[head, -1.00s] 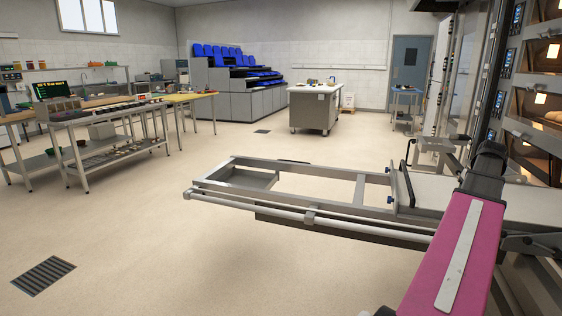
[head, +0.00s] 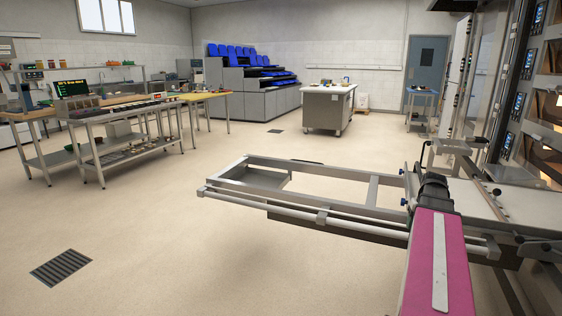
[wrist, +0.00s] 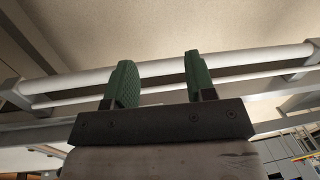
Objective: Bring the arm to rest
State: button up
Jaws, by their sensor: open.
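My arm, with its pink link (head: 437,265), reaches up from the bottom right of the head view, in front of the loader frame. My gripper (wrist: 160,80) shows in the wrist view with its two green fingers apart and nothing between them. Behind the fingers run pale rails and the tan floor; I cannot tell the exact gap to the rails. In the head view the gripper itself cannot be made out beyond the dark joint.
A metal loader frame (head: 322,218) stretches across the middle right, close to my arm. Deck ovens (head: 548,90) stand at the right edge. Worktables (head: 110,115) are at the left, a white-topped cabinet (head: 328,108) at the back. The floor (head: 180,235) at front left is clear apart from a drain grate (head: 61,268).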

jog(key=s+a+f+n, duration=0.1)
jog(key=a+f, duration=0.4)
jog(key=a, duration=0.5)
jog(key=s+a+f+n+h, duration=0.1)
jog(key=s+a+f, duration=0.2)
jog(key=a+f, duration=0.3)
jog(key=s+a+f+n, duration=0.1)
jog(key=a+f, duration=0.5)
jog(key=a, duration=0.9)
jog(key=shift+s+a+f, duration=0.25)
jog(key=shift+s+a, duration=0.1)
jog(key=shift+s, duration=0.15)
jog(key=shift+c, duration=0.7)
jog(key=shift+d, duration=0.1)
